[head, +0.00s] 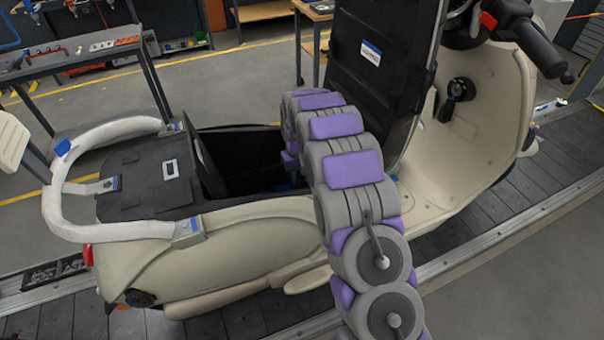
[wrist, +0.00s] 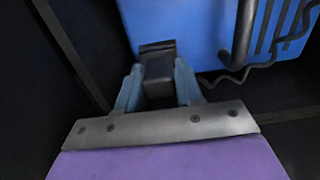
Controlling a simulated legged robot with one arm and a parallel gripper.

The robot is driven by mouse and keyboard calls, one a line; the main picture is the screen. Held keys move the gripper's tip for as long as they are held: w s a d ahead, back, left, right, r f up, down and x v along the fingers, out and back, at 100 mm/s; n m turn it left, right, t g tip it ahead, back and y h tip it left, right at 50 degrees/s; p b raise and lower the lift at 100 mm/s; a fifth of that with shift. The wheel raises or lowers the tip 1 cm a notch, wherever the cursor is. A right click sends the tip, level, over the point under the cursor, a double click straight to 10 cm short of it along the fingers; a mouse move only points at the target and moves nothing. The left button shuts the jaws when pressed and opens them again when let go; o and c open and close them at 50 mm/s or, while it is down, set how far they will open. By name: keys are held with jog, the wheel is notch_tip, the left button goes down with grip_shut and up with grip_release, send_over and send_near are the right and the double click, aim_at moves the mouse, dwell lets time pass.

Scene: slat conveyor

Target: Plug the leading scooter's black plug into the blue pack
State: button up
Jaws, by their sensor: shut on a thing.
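The cream scooter (head: 255,245) stands on the slat conveyor with its black seat (head: 385,60) raised and its under-seat bay open. My arm reaches down into the bay, and my gripper is hidden there in the head view. In the wrist view my gripper (wrist: 158,85) has its blue fingers shut on the black plug (wrist: 158,71). The blue pack (wrist: 180,35) lies just beyond the fingertips. A dark block (wrist: 157,47) at the pack's near edge lines up with the plug. I cannot tell whether the plug is seated or only close against it.
A black cable (wrist: 238,77) runs along the pack's lower edge, right of the gripper. Dark bay walls (wrist: 50,80) are close on the left. The scooter's white rear rail (head: 60,185) and the raised seat flank the opening. A grey workbench (head: 85,60) stands behind.

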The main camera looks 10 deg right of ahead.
jog(key=o, duration=1.1)
jog(key=shift+r, duration=0.9)
jog(key=shift+r+b, duration=0.1)
jog(key=shift+b, duration=0.3)
notch_tip(320, 180, up, 29)
jog(key=p, duration=1.2)
jog(key=shift+p, duration=0.3)
